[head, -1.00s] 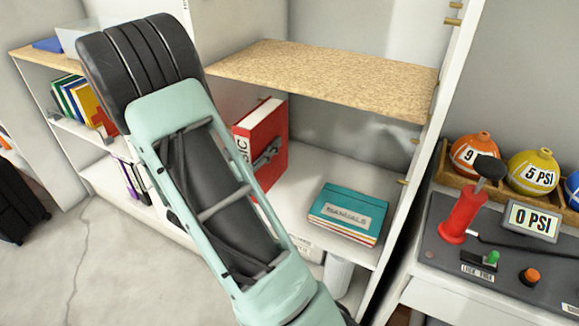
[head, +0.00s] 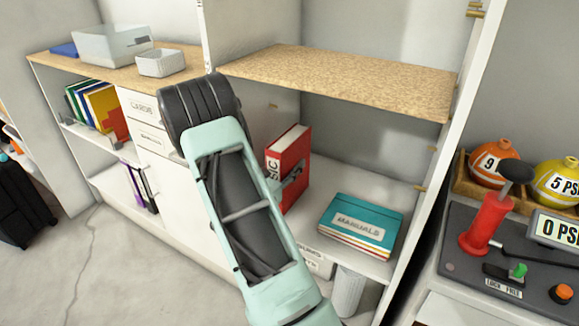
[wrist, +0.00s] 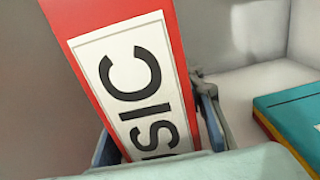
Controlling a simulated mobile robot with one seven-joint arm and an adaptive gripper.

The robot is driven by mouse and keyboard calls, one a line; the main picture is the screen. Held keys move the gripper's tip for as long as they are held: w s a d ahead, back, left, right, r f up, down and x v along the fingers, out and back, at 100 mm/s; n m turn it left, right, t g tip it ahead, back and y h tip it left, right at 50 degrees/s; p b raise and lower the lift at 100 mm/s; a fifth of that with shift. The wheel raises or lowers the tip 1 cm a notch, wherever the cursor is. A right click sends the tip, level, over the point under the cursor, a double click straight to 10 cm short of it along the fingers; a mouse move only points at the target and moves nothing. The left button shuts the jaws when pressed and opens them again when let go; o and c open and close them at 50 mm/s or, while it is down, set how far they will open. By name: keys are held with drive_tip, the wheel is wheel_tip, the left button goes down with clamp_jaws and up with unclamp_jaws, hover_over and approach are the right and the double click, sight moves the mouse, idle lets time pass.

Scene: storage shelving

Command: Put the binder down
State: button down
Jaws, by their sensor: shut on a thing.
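The red binder (head: 290,165) stands roughly upright inside the open shelf bay, beneath the wood-topped board. Its white spine label with black letters "SIC" faces me in the wrist view (wrist: 135,85). My gripper (wrist: 158,140) is shut on the binder, with a finger on each side of its lower part. One grey finger also shows against the binder's right face in the head view (head: 293,174). My arm hides the binder's lower left, and its bottom edge is hidden, so I cannot tell if it touches the shelf.
A stack of teal-topped manuals (head: 362,222) lies flat to the right of the binder on the white shelf (head: 335,180). The wood board (head: 340,80) is overhead. The bay's side wall is close on the left. Shelf space behind the manuals looks clear.

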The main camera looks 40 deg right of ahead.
drive_tip(key=shift+r, duration=0.15)
drive_tip(key=c, duration=1.3)
unclamp_jaws()
drive_tip(key=shift+f, duration=0.2)
drive_tip(key=p+v, duration=0.2)
drive_tip(key=v, duration=1)
drive_tip(key=shift+s+r, duration=0.15)
